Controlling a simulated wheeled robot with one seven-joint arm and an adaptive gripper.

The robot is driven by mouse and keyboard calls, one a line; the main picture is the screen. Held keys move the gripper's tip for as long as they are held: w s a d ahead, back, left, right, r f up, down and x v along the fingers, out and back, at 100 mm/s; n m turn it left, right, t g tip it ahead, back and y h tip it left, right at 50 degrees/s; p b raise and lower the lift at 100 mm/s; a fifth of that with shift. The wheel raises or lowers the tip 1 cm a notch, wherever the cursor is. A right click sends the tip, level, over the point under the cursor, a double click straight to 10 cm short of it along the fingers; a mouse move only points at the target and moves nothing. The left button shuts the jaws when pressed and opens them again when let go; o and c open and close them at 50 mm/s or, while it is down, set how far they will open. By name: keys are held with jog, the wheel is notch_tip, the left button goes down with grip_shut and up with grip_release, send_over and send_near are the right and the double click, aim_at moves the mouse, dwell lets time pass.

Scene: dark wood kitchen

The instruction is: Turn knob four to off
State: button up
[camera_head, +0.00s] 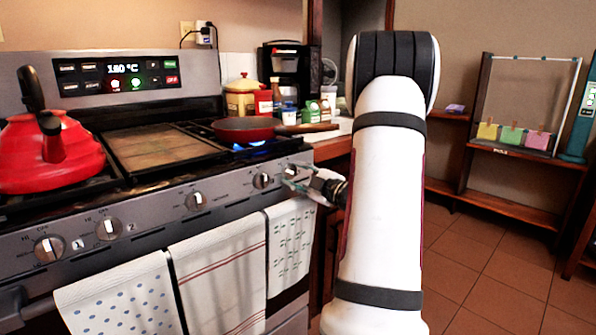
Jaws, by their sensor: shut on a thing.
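The stove's front panel (150,217) carries a row of knobs. My gripper (292,178) is at the right end of the row, shut on the rightmost knob (291,170), which I take to be knob four. The fingers hide most of this knob, so its pointer and label cannot be read. Another knob (262,180) is just left of my gripper, apart from it. A blue flame (252,146) burns under the red pan (246,129) on the right rear of the stove.
The pan's wooden handle (307,128) extends right, above my gripper. Towels (290,238) hang from the oven handle below the panel. A red kettle (45,150) stands at the left. Jars (240,98) and a coffee machine (285,65) are behind. Floor at right is clear.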

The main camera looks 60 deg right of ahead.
jog(key=m+p, duration=0.2)
jog(key=m, duration=0.1)
jog(key=m+p, duration=0.3)
jog(key=m, duration=0.1)
jog(key=m+p, duration=0.3)
jog(key=m, duration=0.1)
jog(key=shift+a+f, duration=0.25)
jog(key=shift+a, duration=0.1)
jog(key=shift+m+p, duration=0.35)
jog(key=shift+m, duration=0.05)
jog(key=o, duration=1.1)
jog(key=shift+c, duration=0.2)
jog(key=v, duration=1.2)
jog(key=shift+w, duration=0.1)
